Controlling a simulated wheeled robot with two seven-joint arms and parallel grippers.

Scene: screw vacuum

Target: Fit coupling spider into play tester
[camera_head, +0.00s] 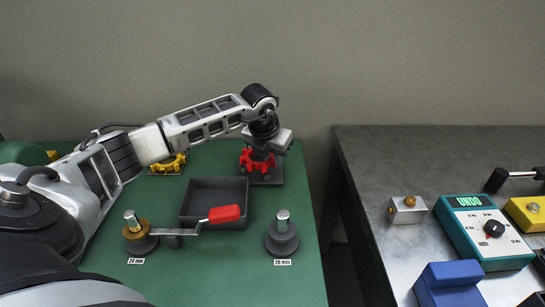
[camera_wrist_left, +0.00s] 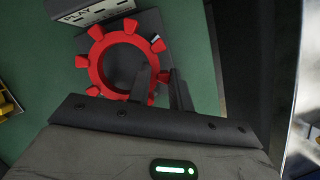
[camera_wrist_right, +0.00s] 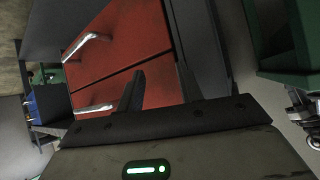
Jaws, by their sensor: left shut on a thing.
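The red coupling spider (camera_head: 257,161), a ring with several lobes, is at the play tester (camera_head: 272,176) at the back right of the green table. In the left wrist view the spider (camera_wrist_left: 95,65) lies in front of the tester's dark plate, below its block marked "PLAY" (camera_wrist_left: 92,9). My left gripper (camera_head: 264,149) reaches down from above and is shut on the spider's edge; its fingers (camera_wrist_left: 161,74) hide part of the ring. I cannot tell whether the spider is seated. My right gripper (camera_wrist_right: 160,72) is open and empty, seen only in the right wrist view.
A yellow part (camera_head: 168,164) lies behind. A gap separates the grey table (camera_head: 365,170) with a teal instrument (camera_head: 484,232). Red drawers (camera_wrist_right: 130,45) face my right gripper.

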